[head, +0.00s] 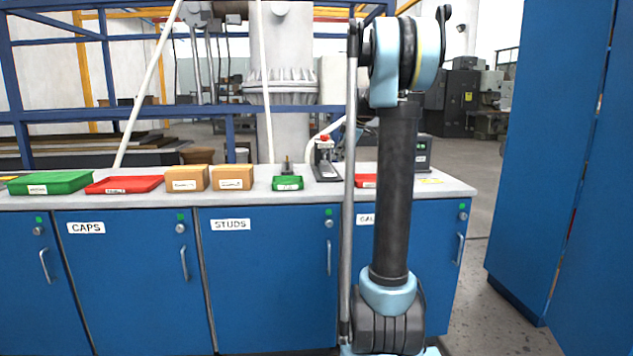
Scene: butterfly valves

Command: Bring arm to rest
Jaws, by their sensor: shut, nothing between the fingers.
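My arm (397,190) stands in front of the bench, right of the middle of the head view. A light blue joint is at its bottom, a dark tube runs upright, and a light blue and dark joint is at the top near the picture's upper edge. A thin grey cable or rod runs upright along its left side. My gripper is not seen in this view, so its place and what is around it do not show.
A grey-topped workbench (455,188) with blue cupboards spans the left and middle. Green (48,183) and red (124,185) trays and cardboard boxes (187,178) stand on it. A tall blue cabinet (548,150) stands at right. Floor shows between bench and cabinet.

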